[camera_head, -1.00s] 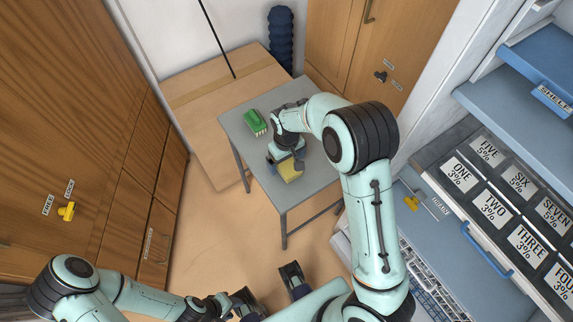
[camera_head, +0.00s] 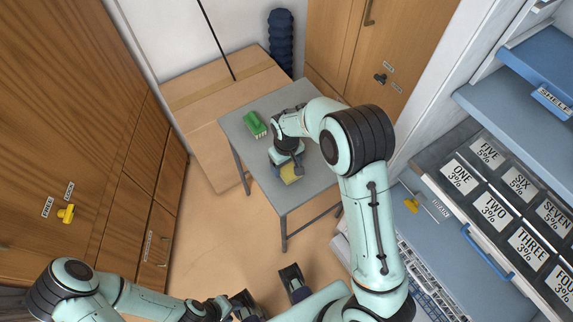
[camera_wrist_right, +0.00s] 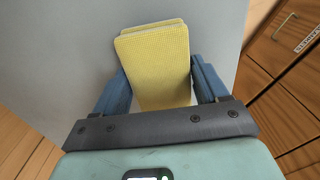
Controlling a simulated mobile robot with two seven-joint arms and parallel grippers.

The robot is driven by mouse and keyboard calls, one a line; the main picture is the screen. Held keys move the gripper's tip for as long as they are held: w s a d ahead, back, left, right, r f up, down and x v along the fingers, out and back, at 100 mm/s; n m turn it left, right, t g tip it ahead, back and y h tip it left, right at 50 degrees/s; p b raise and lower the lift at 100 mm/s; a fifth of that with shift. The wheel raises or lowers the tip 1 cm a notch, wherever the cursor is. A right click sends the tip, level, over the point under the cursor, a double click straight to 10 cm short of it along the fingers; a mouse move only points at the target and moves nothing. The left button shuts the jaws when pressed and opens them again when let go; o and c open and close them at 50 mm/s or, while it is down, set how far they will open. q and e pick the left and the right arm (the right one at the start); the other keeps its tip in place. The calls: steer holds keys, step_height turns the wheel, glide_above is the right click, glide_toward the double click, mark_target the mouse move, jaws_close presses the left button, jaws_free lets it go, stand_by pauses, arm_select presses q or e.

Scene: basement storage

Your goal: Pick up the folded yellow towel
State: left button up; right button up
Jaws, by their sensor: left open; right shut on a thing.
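The folded yellow towel (camera_head: 290,174) is on the grey table near its front edge, partly hidden by my right gripper in the head view. In the right wrist view the towel (camera_wrist_right: 155,62) stretches between the two blue fingers. My right gripper (camera_wrist_right: 161,84) is shut on the towel, with one finger at each side of it. I cannot tell whether the towel is clear of the tabletop. My left gripper (camera_head: 268,289) is open and empty, low at the bottom of the head view, away from the table.
A green brush (camera_head: 255,125) lies on the grey table (camera_head: 241,150), left of my right gripper. A large cardboard box (camera_head: 195,100) stands behind the table. Wooden cabinets (camera_head: 75,110) line the left. Blue shelves and labelled bins (camera_head: 495,212) are at right. Floor is clear front-left.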

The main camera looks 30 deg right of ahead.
step_height(320, 180, up, 20)
steer(key=p, duration=0.2)
steer(key=shift+f, duration=0.2)
